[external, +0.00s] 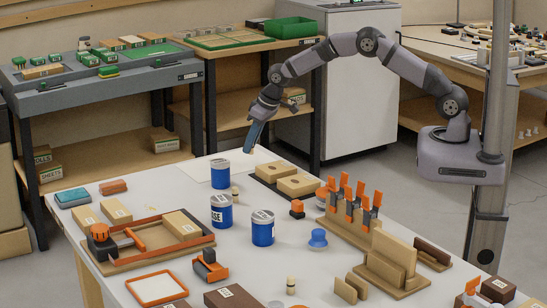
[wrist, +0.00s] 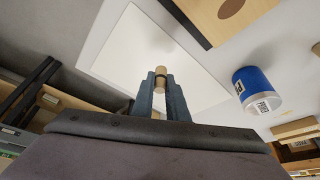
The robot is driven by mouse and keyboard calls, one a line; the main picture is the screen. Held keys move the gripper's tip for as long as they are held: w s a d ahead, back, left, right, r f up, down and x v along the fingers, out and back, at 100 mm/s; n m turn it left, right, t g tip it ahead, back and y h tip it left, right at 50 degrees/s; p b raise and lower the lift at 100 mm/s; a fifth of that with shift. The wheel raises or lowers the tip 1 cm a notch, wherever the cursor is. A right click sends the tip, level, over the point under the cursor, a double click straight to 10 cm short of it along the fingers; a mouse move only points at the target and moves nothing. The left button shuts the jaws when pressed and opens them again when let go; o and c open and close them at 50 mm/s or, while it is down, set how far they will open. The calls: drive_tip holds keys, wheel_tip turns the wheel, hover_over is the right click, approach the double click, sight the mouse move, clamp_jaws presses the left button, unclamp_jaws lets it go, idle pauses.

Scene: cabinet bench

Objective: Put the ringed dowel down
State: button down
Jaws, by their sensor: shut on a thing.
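My gripper (external: 250,147) is over the far end of the white bench, fingers pointing down. In the wrist view, my gripper (wrist: 160,82) is shut on a small tan dowel with a dark ring (wrist: 162,74). The dowel shows between the fingertips, in front of a white sheet (wrist: 130,55). I cannot tell whether it touches the sheet. In the external view the dowel cannot be made out at the fingertips. The white sheet (external: 198,171) lies flat on the bench there, partly behind a blue can.
A blue can (external: 220,175) stands close to the sheet and shows in the wrist view (wrist: 257,92). Wooden blocks with holes (external: 275,174) lie right of the sheet. Other light dowels stand beside the can (external: 235,195) and near the front (external: 290,286). Orange clamps (external: 345,195) stand further right.

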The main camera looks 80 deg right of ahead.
sight(251, 153)
drive_tip(key=shift+f+p, duration=0.4)
drive_tip(key=shift+f, duration=1.4)
drive_tip(key=shift+f, duration=0.1)
drive_tip(key=shift+f, duration=0.15)
drive_tip(key=c, duration=1.7)
unclamp_jaws()
drive_tip(key=shift+c, duration=0.2)
drive_tip(key=shift+s+r, duration=0.15)
drive_tip(key=shift+r, duration=0.6)
drive_tip(key=b+v, duration=0.2)
drive_tip(key=v, duration=0.9)
drive_tip(key=shift+a, duration=0.1)
